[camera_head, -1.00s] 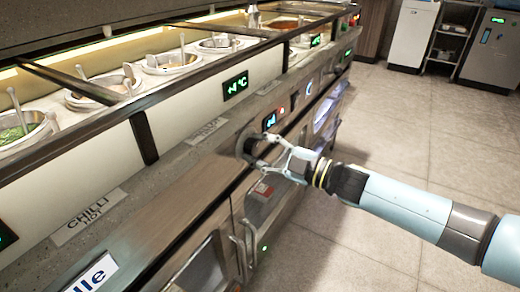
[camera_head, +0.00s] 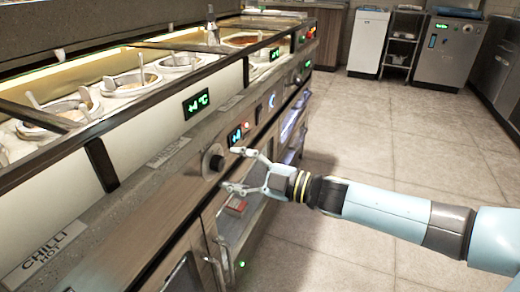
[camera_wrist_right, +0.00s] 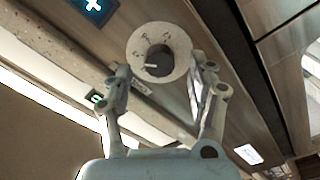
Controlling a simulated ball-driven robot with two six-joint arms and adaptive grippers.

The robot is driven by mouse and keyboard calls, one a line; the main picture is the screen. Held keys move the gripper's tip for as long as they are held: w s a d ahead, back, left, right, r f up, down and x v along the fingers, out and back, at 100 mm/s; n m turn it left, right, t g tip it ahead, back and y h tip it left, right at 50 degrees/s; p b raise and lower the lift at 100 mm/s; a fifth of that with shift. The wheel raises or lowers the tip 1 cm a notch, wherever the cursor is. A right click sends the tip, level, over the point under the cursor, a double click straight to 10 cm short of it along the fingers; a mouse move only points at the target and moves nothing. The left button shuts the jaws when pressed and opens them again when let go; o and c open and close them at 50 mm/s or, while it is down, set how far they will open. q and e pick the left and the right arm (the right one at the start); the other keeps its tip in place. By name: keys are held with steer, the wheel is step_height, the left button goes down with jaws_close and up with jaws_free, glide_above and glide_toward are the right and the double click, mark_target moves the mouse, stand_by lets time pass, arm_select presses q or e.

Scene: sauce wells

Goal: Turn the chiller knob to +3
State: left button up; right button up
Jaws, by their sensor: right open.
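The dark round chiller knob (camera_head: 213,162) sits on the front panel of the counter, on a pale dial. In the right wrist view the knob (camera_wrist_right: 160,57) shows a white pointer mark toward the left of the picture; the dial's markings are too small to read. My right gripper (camera_head: 230,169) is open and empty, its fingers spread just in front of the knob and apart from it. In the wrist view my right gripper (camera_wrist_right: 163,75) has one finger to each side of the dial. My left gripper is not in view.
A green temperature display (camera_head: 197,103) is on the counter's upper face. A small blue display (camera_head: 235,135) is beside the knob. Cabinet doors are below the knob. The tiled floor (camera_head: 400,150) to the right is clear.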

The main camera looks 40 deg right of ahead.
steer(key=v, duration=0.9)
steer(key=shift+s, duration=0.25)
steer(key=shift+d, duration=0.15)
